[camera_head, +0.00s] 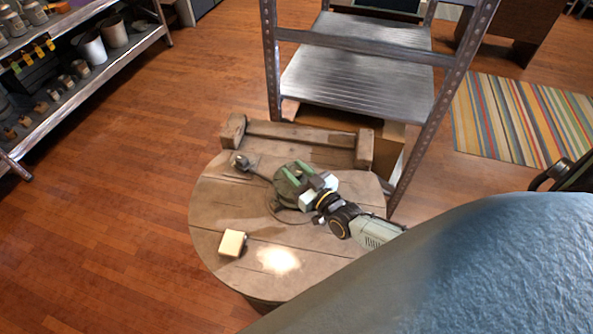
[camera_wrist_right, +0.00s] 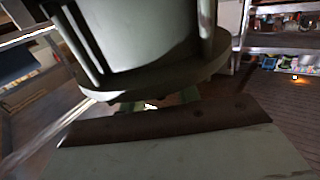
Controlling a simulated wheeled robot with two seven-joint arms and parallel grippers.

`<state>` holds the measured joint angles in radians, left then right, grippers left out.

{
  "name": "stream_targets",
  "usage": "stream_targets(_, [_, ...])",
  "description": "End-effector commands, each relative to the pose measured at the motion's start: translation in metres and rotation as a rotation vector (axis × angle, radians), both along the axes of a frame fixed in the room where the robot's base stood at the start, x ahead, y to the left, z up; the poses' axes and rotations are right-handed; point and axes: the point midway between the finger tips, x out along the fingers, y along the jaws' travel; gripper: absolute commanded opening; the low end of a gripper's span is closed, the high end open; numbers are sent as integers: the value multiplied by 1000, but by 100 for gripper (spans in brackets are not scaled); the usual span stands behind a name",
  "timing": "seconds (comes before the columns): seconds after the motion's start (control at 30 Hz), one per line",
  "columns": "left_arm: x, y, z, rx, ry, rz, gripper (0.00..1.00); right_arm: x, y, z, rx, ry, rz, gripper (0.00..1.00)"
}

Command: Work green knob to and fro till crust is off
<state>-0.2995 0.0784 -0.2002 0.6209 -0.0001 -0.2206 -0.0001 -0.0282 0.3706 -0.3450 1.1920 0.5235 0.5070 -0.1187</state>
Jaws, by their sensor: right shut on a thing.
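The green knob (camera_head: 287,188) sits on a round fitting on top of the round wooden table (camera_head: 215,200), in the head view. A short metal pipe (camera_head: 242,163) sticks out to its left. My right gripper (camera_head: 308,186) reaches in from the lower right and is shut on the knob, whose right side it partly hides. In the right wrist view small green patches (camera_wrist_right: 186,96) show between large grey-green parts that block most of the view. I cannot make out any crust. My left gripper is not in view.
A small cream block (camera_head: 232,243) lies at the table's front left. A wooden beam with end blocks (camera_head: 300,134) lies along the back edge. A metal shelf rack (camera_head: 360,60) stands close behind. Shelves with pots (camera_head: 92,48) stand at the left; floor between is clear.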

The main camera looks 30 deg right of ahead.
Motion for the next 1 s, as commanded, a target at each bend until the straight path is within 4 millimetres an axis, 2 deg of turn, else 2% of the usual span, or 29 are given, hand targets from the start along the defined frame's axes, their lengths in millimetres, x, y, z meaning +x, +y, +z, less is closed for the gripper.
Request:
stream_targets(0.07, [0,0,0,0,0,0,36,3,0,4,2,-10,0,9])
stream_targets(0.1, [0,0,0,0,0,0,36,3,0,4,2,-10,0,35])
stream_targets(0.23, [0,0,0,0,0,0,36,2,0,3,1,-8,0,52])
stream_targets(0.27, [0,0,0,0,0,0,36,2,0,3,1,-7,0,53])
stream_targets(0.53, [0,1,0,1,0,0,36,0,0,1,0,-2,1,53])
stream_targets(0.67, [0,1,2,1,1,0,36,-11,-1,0,0,0,1,53])
stream_targets(0.77, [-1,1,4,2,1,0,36,-27,-3,1,0,1,1,53])
stream_targets(1.0, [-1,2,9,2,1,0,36,-81,-10,1,1,0,1,53])
